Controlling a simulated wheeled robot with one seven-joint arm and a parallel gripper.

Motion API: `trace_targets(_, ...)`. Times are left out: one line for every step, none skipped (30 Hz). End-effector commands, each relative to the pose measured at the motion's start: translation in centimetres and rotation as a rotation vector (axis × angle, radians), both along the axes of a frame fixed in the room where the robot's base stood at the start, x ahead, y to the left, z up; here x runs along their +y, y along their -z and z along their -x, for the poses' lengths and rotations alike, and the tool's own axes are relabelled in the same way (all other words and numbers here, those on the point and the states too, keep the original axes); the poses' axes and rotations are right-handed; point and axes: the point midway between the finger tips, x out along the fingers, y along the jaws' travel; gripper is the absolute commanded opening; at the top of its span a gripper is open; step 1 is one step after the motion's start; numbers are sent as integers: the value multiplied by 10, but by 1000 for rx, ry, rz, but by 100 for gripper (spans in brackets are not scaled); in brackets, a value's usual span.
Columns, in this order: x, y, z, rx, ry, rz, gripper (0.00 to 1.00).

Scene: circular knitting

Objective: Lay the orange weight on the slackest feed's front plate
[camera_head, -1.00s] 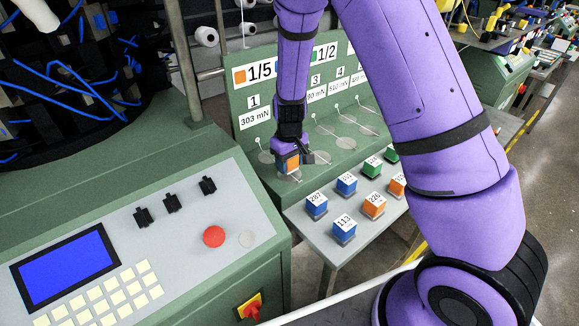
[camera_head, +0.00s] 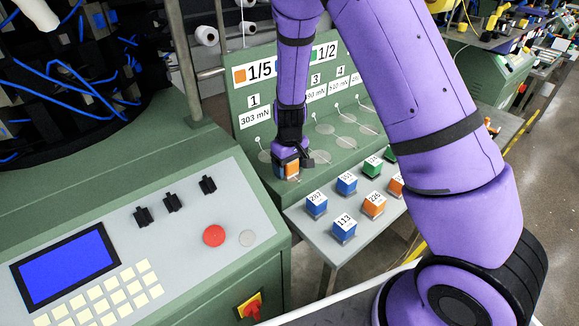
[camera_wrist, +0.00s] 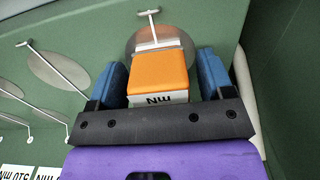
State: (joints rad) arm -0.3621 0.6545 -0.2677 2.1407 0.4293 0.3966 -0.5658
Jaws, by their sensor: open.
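The orange weight (camera_head: 292,170) sits low over the front plate below the label 1, 303 mN; it appears to rest on it. In the wrist view, the orange weight (camera_wrist: 158,70) lies over a round metal plate (camera_wrist: 136,43), whose edge shows beyond it. My gripper (camera_head: 288,160) is around the weight from above. In the wrist view, the blue pads of my gripper (camera_wrist: 163,62) stand on either side, with narrow gaps to the weight, so it is open. My arm hides the label for feed 2 and part of the plates there.
A grey side table (camera_head: 318,238) holds several blue, orange and green weights in front of the panel. The green panel (camera_head: 245,97) rises behind the plates. Thin wire arms stand by the plates, one (camera_wrist: 150,25) close to the weight. A control console (camera_head: 140,240) fills the left.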

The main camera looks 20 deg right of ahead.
Motion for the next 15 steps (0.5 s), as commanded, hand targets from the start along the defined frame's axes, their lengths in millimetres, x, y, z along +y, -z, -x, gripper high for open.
trace_targets(0,-6,-1,-4,0,-1,74)
trace_targets(0,-9,-1,-4,0,-1,74)
trace_targets(0,-15,-1,-4,-1,-1,74)
trace_targets(1,-20,-1,-4,-2,-1,74)
trace_targets(1,-25,-1,-5,-2,-2,74)
trace_targets(1,-33,-1,-5,-1,-2,74)
trace_targets(1,-39,-1,-5,-3,-2,74)
trace_targets(1,-46,-1,-6,-2,-2,74)
trace_targets(1,-54,-1,-5,-1,-2,74)
trace_targets(1,-60,-1,-6,-2,-2,74)
trace_targets(1,-66,-1,-4,-2,-2,74)
trace_targets(1,-74,-1,-5,-1,-3,74)
trace_targets(1,-79,-1,-4,-2,-2,74)
trace_targets(1,-84,0,-3,-2,-2,74)
trace_targets(1,-91,0,-5,-1,-2,74)
